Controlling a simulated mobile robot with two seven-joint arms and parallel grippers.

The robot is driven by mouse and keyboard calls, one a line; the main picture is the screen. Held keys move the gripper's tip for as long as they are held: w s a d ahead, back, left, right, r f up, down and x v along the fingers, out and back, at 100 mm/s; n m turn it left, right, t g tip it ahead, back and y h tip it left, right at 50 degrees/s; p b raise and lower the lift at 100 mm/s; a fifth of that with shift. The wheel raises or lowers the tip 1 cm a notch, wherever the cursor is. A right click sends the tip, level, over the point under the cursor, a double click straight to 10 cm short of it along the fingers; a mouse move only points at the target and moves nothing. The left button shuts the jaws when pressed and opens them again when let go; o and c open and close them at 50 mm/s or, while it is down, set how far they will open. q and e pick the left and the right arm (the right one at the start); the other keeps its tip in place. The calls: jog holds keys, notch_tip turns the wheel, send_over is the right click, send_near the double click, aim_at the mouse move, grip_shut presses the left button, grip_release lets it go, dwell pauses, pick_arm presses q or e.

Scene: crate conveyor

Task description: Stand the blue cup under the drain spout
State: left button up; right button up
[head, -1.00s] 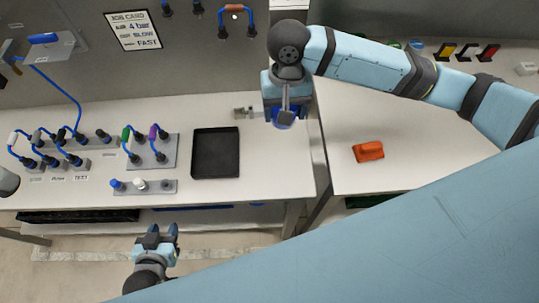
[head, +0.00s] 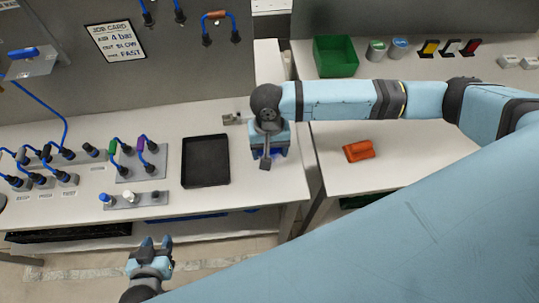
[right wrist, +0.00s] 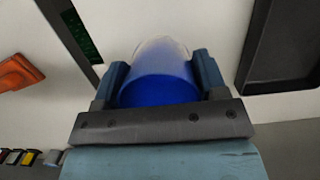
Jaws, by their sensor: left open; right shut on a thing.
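The blue cup (right wrist: 158,88) is held between the fingers of my right gripper (right wrist: 160,68) in the right wrist view. In the head view only a sliver of the cup (head: 278,154) shows under my right gripper (head: 268,160), which is over the right end of the workbench. I cannot tell whether the cup touches the bench. A small metal fitting (head: 234,118), perhaps the drain spout, sits at the back of the bench, left of and behind the gripper. My left gripper (head: 156,243) is open and empty in front of the bench.
A black tray (head: 205,160) lies left of my right gripper. Hose couplings (head: 138,160) and a button strip (head: 134,199) are further left. An orange object (head: 359,150) lies on the right table, with a green bin (head: 335,57) behind. A gap separates the tables.

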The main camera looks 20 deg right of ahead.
jog(key=shift+f, duration=2.05)
jog(key=shift+f, duration=0.1)
jog(key=o, duration=0.9)
